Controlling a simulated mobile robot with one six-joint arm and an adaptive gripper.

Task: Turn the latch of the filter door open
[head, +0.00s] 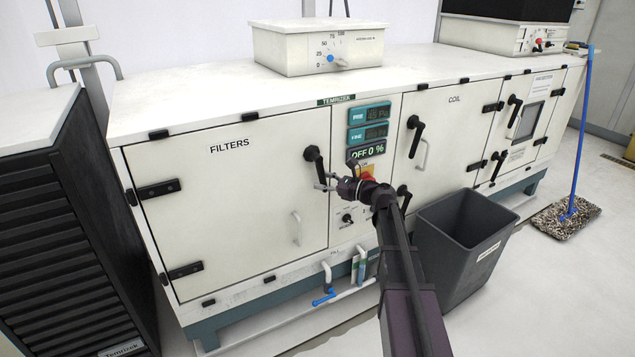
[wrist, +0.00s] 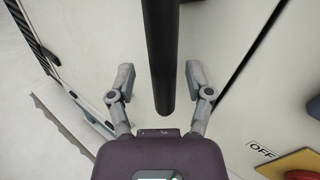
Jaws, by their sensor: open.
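The filter door (head: 228,205) is the cream panel marked FILTERS, at the left of the long cabinet, and it sits flush in its frame. Its black latch handle (head: 316,165) is at the upper right edge of the door and hangs downward. My gripper (head: 325,182) is at the lower part of this handle. In the wrist view, the black handle (wrist: 163,60) runs down between the two open fingers of my gripper (wrist: 160,82), with a gap on each side. I see no contact. The handle's pivot is out of the wrist view.
A control panel (head: 368,130) with displays and a red knob on yellow is just right of the latch. A grey bin (head: 462,245) stands on the floor at the right. A dark louvred unit (head: 75,220) stands at the left. A pale pull handle (head: 297,228) is lower on the door.

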